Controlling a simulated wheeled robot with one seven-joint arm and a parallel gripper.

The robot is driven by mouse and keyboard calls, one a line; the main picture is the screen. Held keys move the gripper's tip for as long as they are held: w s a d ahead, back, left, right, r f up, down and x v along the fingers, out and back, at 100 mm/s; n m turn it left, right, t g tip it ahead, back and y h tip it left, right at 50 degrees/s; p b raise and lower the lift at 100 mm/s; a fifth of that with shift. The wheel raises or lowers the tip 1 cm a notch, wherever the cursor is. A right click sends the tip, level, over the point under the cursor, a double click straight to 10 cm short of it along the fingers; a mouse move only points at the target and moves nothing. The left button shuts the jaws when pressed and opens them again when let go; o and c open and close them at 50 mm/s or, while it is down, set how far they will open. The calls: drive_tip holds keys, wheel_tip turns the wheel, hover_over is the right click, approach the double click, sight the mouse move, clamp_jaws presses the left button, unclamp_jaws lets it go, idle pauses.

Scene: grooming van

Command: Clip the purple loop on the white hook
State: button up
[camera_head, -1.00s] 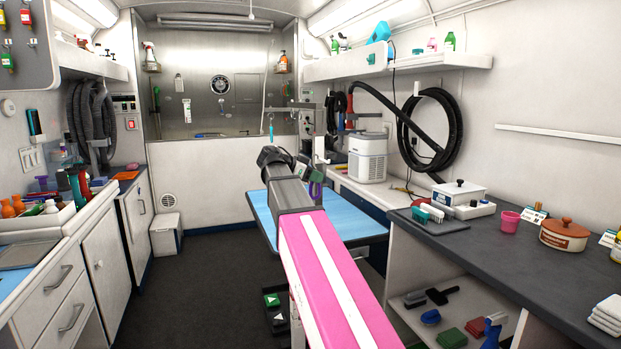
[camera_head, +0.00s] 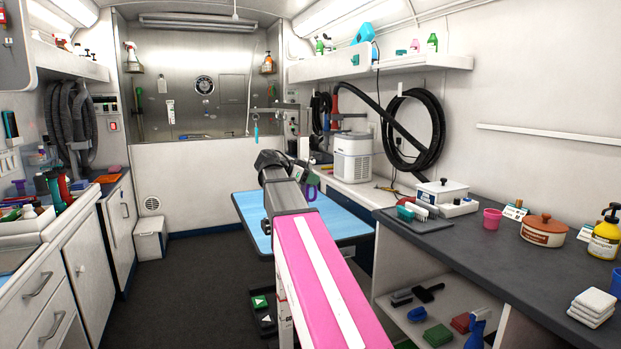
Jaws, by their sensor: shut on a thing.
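The purple loop (camera_head: 313,190) is a small ring hanging at the far end of my arm, over the far right part of the blue table. My gripper (camera_head: 304,174) is small in view and partly hidden behind my wrist; it is shut on the purple loop. A narrow white upright piece (camera_head: 304,149) shows just above my gripper, by the grey grooming post; I cannot tell whether it is the white hook. A teal loop (camera_head: 256,132) hangs from the post's bar, left of my gripper. I see no contact between the purple loop and a hook.
The blue table (camera_head: 250,208) lies under my arm. A white box-shaped appliance (camera_head: 352,158) stands on the counter right of my gripper. The dark counter (camera_head: 470,240) at right holds a pink cup (camera_head: 492,218) and a brown pot. Floor at left is clear.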

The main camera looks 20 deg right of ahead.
drive_tip(key=shift+f, duration=0.1)
drive_tip(key=o, duration=0.9)
drive_tip(key=shift+v, duration=3.5)
drive_tip(key=shift+a, duration=0.15)
drive_tip(key=v, duration=0.4)
drive_tip(key=shift+a+r, duration=0.2)
drive_tip(key=shift+a, duration=0.15)
